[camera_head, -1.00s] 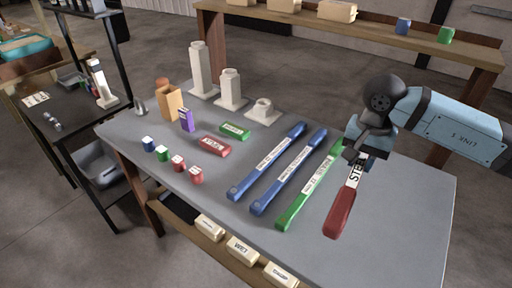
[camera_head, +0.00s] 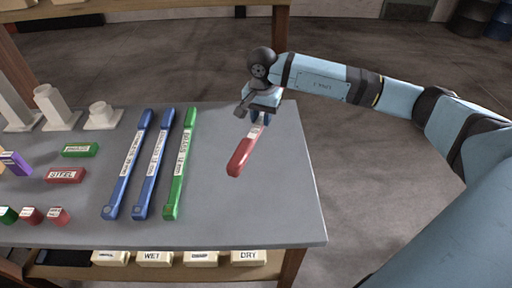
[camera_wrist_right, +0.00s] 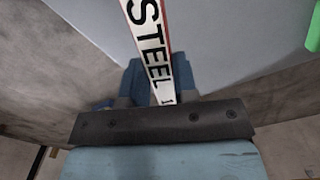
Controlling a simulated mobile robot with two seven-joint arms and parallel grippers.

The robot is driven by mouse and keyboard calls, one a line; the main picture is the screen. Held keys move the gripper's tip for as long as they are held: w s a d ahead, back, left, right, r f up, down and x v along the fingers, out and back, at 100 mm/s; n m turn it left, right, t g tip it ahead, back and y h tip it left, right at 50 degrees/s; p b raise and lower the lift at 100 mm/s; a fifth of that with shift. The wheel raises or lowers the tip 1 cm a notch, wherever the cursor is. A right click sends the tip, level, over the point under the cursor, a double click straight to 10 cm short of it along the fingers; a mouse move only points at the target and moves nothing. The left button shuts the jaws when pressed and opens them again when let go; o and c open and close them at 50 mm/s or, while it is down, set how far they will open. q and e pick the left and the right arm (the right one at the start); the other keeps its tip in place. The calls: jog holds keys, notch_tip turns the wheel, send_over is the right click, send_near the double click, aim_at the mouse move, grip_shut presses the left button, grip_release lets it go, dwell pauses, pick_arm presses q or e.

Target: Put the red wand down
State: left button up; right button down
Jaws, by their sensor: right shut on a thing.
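The red wand (camera_head: 241,158) has a white label, which reads "STEEL 1" in the right wrist view (camera_wrist_right: 152,45). My right gripper (camera_head: 261,115) is shut on it near its far end. The wand's red end points toward the front of the table, over the bare right part of the grey table (camera_head: 285,190). I cannot tell whether the wand touches the surface. A green wand (camera_head: 181,165) and two blue wands (camera_head: 153,165) (camera_head: 128,165) lie side by side to its left, apart from it. My left gripper is not in view.
A green block (camera_head: 80,150) and a red block (camera_head: 65,175) lie left of the wands. Pale pedestals (camera_head: 102,117) stand behind them. Labelled pale blocks (camera_head: 155,259) sit on a shelf below the front edge. The table is clear around the red wand.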

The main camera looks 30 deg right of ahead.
aim_at(261, 155)
notch_tip(261, 155, down, 13)
jog(key=shift+f+p, duration=0.1)
jog(key=shift+p, duration=0.35)
jog(key=shift+f, duration=0.1)
jog(key=shift+f, duration=0.15)
jog(key=c, duration=0.9)
grip_release()
jog(key=shift+r, duration=0.2)
notch_tip(261, 155, up, 12)
jog(key=shift+b, duration=0.65)
